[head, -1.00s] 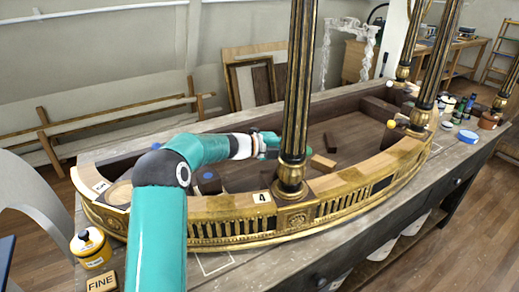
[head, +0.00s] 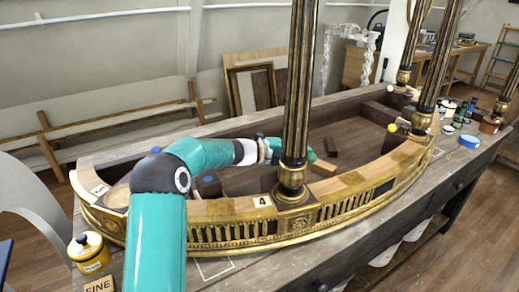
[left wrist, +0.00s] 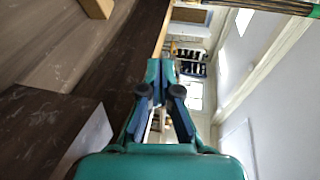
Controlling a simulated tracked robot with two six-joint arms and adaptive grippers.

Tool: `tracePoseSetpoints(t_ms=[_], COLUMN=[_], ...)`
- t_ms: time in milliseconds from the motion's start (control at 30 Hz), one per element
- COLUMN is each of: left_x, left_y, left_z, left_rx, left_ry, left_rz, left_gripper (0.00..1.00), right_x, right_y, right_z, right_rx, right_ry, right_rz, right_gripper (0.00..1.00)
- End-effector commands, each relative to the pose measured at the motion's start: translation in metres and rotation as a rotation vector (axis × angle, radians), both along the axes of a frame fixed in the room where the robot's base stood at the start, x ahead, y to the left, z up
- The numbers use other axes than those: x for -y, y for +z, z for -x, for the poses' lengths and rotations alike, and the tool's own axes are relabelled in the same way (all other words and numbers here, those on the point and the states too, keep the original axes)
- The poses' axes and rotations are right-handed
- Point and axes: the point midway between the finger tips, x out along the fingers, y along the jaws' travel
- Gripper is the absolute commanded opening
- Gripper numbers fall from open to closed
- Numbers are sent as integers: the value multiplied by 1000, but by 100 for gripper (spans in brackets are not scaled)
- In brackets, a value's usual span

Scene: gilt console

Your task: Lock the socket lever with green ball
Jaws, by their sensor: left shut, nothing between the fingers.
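A small green ball (head: 311,157) shows just right of the near gilt column (head: 294,120), low, on its far side. The rest of its lever is hidden by the column. My left gripper (head: 274,148) reaches over the near rim from the left, and its tip end is partly hidden behind this column. In the left wrist view its fingers (left wrist: 161,80) are shut with nothing between them. I cannot tell whether they touch the lever. My right gripper is not in view.
The curved gilt rim (head: 235,212) bounds the dark recessed tray. Loose wooden blocks (head: 323,168) lie inside, right of the column. A yellow ball (head: 392,127) is by another column (head: 428,90). A yellow-labelled jar (head: 89,251) stands at front left. The tray's middle is clear.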

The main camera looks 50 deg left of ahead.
Motion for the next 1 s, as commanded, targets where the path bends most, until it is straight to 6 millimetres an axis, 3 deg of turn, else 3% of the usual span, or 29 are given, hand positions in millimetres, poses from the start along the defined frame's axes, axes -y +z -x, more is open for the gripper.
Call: tracePoseSetpoints(t_ms=[267,433,567,800,1000], left_x=[-14,-41,-67,-103,-123], left_y=[6,13,9,18,23], left_z=[-1,-1,1,1,1], left_rx=[-2,-2,1,2,1], left_ry=[0,2,2,0,-2], left_rz=[1,1,-4,-1,-1], left_gripper=[0,0,0,0,0], right_x=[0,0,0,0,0], right_y=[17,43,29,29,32], right_z=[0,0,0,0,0], right_rx=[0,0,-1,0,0], right_ry=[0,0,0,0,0], right_rz=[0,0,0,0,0], right_gripper=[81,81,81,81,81])
